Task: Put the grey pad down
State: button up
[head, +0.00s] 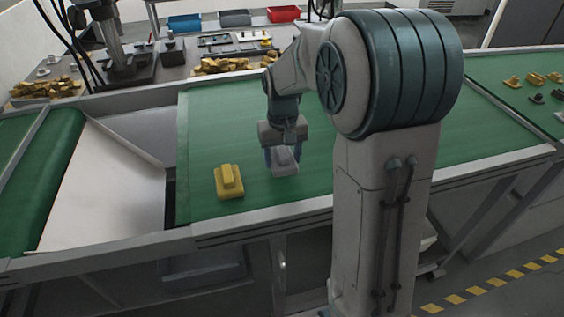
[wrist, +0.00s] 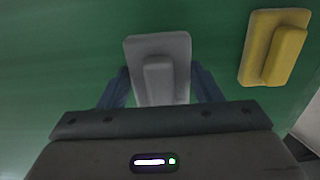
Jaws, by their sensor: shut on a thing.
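The grey pad (head: 284,163) is a flat block with a raised ridge along its top. My gripper (head: 282,154) points down over the green belt with its blue fingers on either side of the pad. In the wrist view the grey pad (wrist: 157,50) sits between the fingers (wrist: 160,88), which are shut on it. The pad is at or just above the belt; I cannot tell whether it touches. A yellow pad (head: 229,182) of similar shape lies on the belt to the left of the grey one, and it shows at the upper right in the wrist view (wrist: 273,47).
The green belt (head: 210,130) has free room around both pads. A pale metal chute (head: 105,185) lies left of the belt's end. Behind stands a bench with yellow pieces (head: 225,64) and blue, grey and red bins (head: 284,14). More pads lie at the far right.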

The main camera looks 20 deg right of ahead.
aim_at(283, 164)
jog(key=shift+f, duration=1.45)
jog(key=shift+f, duration=0.2)
jog(key=o, duration=0.9)
jog(key=shift+r, duration=0.15)
